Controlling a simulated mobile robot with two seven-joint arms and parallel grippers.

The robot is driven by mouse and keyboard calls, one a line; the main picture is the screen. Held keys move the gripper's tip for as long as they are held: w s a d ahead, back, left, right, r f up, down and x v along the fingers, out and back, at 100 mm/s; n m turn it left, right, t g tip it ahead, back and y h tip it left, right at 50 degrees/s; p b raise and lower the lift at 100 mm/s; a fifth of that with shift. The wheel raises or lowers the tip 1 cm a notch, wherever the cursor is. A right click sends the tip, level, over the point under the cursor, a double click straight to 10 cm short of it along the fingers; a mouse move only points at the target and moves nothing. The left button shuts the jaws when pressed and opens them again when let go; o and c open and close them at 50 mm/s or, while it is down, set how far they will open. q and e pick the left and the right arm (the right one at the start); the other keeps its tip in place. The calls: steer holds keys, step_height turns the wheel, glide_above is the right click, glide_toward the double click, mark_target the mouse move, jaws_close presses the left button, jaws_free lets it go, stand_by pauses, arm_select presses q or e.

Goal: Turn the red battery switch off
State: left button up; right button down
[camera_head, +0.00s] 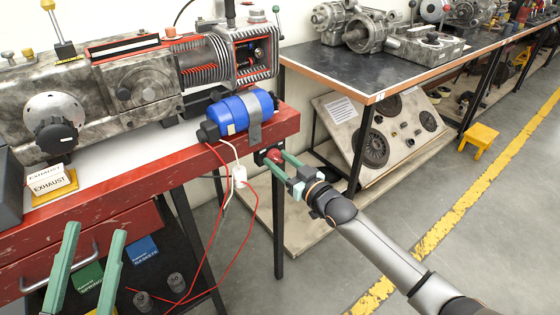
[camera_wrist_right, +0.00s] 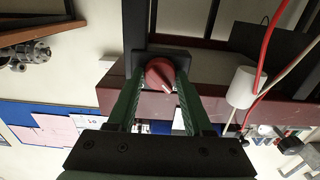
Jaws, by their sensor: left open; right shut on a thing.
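The red battery switch (camera_head: 274,156) is a round red knob on a dark mount at the right end of the red bench's front edge. In the right wrist view the red knob (camera_wrist_right: 160,73) has a pale pointer mark slanting down to the right. My right gripper (camera_head: 279,160) has its green fingers on both sides of the knob, shut on it. The right fingertips (camera_wrist_right: 158,80) partly hide the knob's sides. My left gripper (camera_head: 92,238) is open and empty at the lower left, in front of the red bench drawer.
A blue cylinder motor (camera_head: 232,114) sits on the red bench above the switch. A white connector (camera_head: 239,176) and red and white wires hang just left of the switch.

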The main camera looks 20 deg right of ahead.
steer(key=shift+c, duration=1.5)
jaws_free()
steer(key=shift+s, duration=0.15)
arm_select(q)
steer(key=w+f+n+g+y+p, duration=0.1)
steer(key=w+f+n+g+y, duration=0.1)
steer(key=f, duration=0.7)
steer(key=w+a+f+n+g+y+p, duration=0.1)
steer(key=w+f+n+g+y+p, duration=0.1)
steer(key=f, duration=0.7)
steer(key=shift+a+n+g+y, duration=0.2)
steer(key=shift+n+g+y, duration=0.75)
steer(key=shift+y, duration=0.65)
arm_select(e)
steer(key=v, duration=1.2)
arm_select(q)
steer(key=shift+w, duration=0.1)
arm_select(e)
steer(key=shift+s, duration=0.1)
